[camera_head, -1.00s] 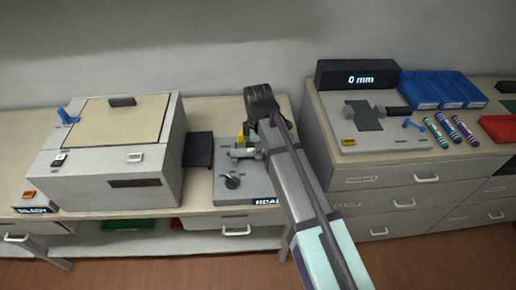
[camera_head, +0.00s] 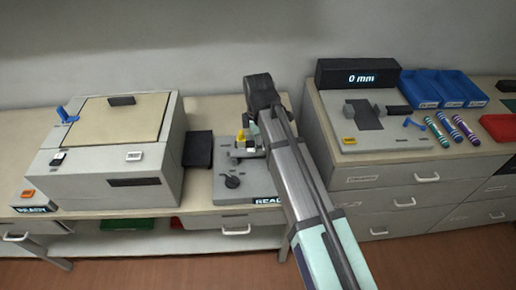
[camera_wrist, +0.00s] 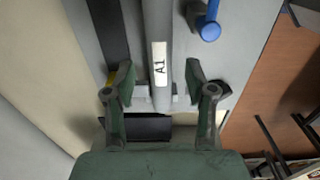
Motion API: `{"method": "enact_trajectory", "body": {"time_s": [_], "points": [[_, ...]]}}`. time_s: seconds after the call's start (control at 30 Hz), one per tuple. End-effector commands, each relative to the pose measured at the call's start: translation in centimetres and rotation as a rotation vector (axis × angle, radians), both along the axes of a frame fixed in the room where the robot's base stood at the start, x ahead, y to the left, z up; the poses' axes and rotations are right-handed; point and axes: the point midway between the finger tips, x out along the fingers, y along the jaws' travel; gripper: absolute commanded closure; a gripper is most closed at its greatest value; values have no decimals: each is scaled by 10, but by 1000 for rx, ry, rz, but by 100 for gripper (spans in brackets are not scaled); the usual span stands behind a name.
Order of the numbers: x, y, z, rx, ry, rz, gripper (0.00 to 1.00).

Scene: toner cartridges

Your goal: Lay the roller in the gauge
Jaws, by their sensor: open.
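The roller (camera_wrist: 159,40) is a light grey cylinder with a white label reading A1. It lies in small supports on the grey middle station (camera_head: 222,194), partly hidden by my arm in the head view. My gripper (camera_wrist: 160,82) is open, with one finger on each side of the roller, over that station; I cannot tell whether they touch it. The gauge (camera_head: 385,138) is the grey plate on the right cabinet, with a dark cradle and a display (camera_head: 358,76) reading 0 mm. No roller shows in the cradle.
A large boxy machine (camera_head: 110,150) is on the left. Right of the gauge are several striped tubes (camera_head: 450,128), blue bins (camera_head: 440,90) and a red tray (camera_head: 497,126). A gap separates bench and cabinet.

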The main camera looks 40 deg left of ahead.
Motion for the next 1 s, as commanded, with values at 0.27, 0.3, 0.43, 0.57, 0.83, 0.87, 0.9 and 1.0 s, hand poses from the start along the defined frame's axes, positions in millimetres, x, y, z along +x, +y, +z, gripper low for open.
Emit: {"method": "enact_trajectory", "body": {"time_s": [0.27, 0.3, 0.43, 0.57, 0.83, 0.87, 0.9, 1.0], "points": [[1, 1, 52, 3, -2, 0, 45], [1, 1, 58, 3, -2, 0, 45], [0, 1, 76, 1, -2, 0, 45], [0, 0, 87, 1, -1, 0, 45], [0, 0, 92, 0, 0, 0, 45], [0, 0, 92, 0, 0, 0, 45], [0, 0, 92, 0, 0, 0, 45], [0, -1, 91, -1, 0, -2, 45]]}}
